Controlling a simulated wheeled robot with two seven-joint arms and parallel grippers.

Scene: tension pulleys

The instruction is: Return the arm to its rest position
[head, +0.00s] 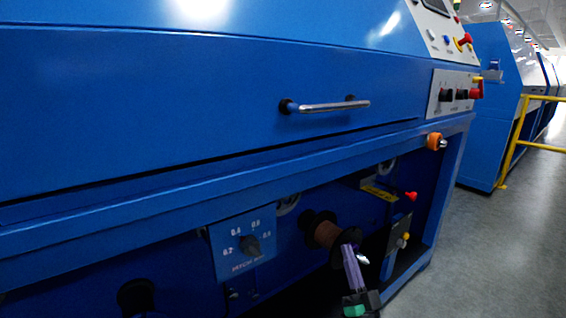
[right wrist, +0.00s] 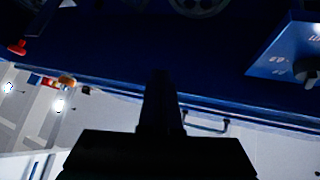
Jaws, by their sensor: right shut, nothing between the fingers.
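My right gripper (head: 350,255) shows at the bottom of the head view, in front of the machine's lower bay. Its fingers are together and hold nothing. A brown spool (head: 327,234) with dark flanges sits in the bay just behind and left of the fingertips; I cannot tell whether they touch. In the right wrist view the closed gripper (right wrist: 160,85) is a dark shape in the middle. The rest of my right arm is mostly hidden. My left gripper is in neither view.
The blue machine (head: 200,85) fills most of the head view, with a drawer handle (head: 325,106). A dial panel (head: 243,245) is left of the spool. An orange knob (head: 434,141) sits on the frame. Open floor (head: 485,250) and a yellow rail (head: 515,145) are at right.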

